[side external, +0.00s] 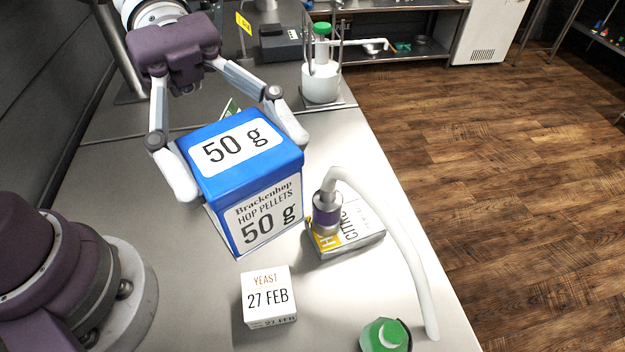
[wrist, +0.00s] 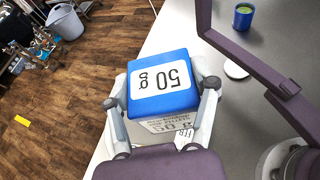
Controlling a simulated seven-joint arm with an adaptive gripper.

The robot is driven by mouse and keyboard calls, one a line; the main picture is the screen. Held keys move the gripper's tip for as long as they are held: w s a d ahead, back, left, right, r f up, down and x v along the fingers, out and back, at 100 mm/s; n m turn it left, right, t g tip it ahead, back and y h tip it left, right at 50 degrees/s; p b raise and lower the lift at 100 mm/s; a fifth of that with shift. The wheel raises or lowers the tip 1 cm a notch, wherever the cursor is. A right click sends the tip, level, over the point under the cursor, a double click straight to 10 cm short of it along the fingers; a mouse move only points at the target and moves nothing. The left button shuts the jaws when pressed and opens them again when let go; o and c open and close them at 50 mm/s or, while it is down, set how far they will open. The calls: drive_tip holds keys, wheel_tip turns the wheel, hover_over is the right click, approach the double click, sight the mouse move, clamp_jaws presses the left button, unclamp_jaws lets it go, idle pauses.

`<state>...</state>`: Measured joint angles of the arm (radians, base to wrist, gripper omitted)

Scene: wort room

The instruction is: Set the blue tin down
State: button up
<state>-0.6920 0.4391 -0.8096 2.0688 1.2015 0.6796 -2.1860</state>
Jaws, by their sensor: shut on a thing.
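The blue tin (side external: 247,170) is a large box with a blue lid and white labels reading "50 g" and "Brackenhop Hop Pellets". It stands upright near the middle of the bench. My gripper (side external: 238,160) is shut on it, with one finger against each side. In the wrist view, the tin (wrist: 162,82) sits between the fingers of my gripper (wrist: 162,100), its lid facing the camera. A pale edge shows at the tin's lower left in the side view. I cannot tell whether its base touches the bench or is slightly above it.
A white yeast box (side external: 267,294) stands in front of the tin. A green-capped container (side external: 385,335) is at the front edge. A white bottle (side external: 320,83) stands behind.

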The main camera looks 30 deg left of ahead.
drive_tip(key=w+f+n+t, duration=0.1)
drive_tip(key=w+n+t, duration=0.55)
drive_tip(key=w, duration=0.35)
drive_tip(key=w+a+r+n+t+y, duration=0.2)
drive_tip(key=w+a+n+t+y, duration=0.75)
drive_tip(key=w+a, duration=0.6)
drive_tip(key=f, duration=0.7)
drive_tip(key=d+f+n+h, duration=0.1)
drive_tip(key=f, duration=0.6)
drive_tip(key=w+f+t+h, duration=0.1)
drive_tip(key=f, duration=0.6)
drive_tip(key=shift+d+f, duration=0.1)
drive_tip(key=shift+d, duration=0.3)
drive_tip(key=o, duration=1.2)
drive_tip(key=shift+f, duration=0.1)
